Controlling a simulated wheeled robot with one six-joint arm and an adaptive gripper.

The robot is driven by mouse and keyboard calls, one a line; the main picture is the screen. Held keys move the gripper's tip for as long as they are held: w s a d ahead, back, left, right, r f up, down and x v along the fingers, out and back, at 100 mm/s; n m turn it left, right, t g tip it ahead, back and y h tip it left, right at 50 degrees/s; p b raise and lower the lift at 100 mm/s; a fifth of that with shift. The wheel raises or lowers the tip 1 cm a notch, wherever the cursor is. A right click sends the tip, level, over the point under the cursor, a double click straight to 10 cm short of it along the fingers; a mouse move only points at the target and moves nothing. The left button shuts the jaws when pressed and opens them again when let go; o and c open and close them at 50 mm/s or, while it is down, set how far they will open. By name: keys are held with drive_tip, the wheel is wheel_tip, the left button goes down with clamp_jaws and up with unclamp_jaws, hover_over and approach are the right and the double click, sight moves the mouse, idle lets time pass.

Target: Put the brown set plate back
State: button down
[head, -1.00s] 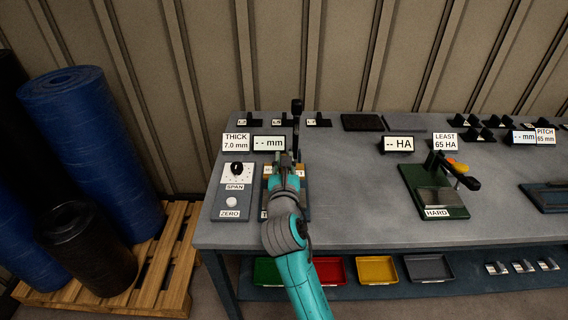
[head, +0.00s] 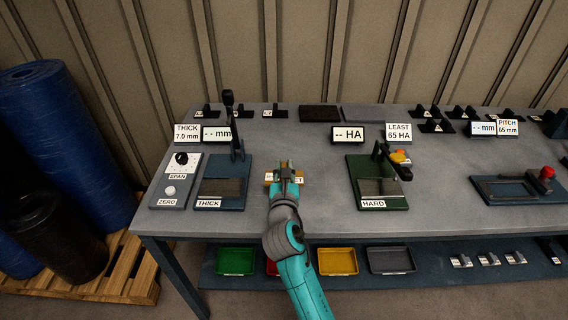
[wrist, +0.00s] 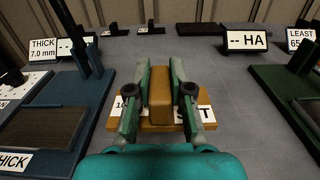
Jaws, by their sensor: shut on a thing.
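The brown set plate (head: 269,179) is a flat tan-brown plate with an upright brown grip block (wrist: 160,100) and white labels, one reading SET. My gripper (head: 284,169) is shut on the grip block, with one finger on each side, as the wrist view shows (wrist: 160,78). The plate is over the bare grey bench between the blue THICK gauge (head: 221,188) and the green HARD tester (head: 378,182). I cannot tell whether it touches the bench. The THICK gauge's bed is empty, and its black lever stands upright.
Small labelled black stands (head: 239,112) line the back left of the bench, beside dark flat pads (head: 318,116). The mm (head: 216,135) and HA (head: 348,136) displays stand ahead. A SPAN/ZERO box (head: 176,181) is left. Coloured trays (head: 337,262) are on the lower shelf.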

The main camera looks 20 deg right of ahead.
drive_tip(key=shift+s+d, duration=0.2)
drive_tip(key=shift+d, duration=0.3)
drive_tip(key=shift+f, duration=0.2)
drive_tip(key=shift+f, duration=2.7)
drive_tip(key=shift+f, duration=0.45)
drive_tip(key=shift+r, duration=0.15)
drive_tip(key=shift+r, duration=1.9)
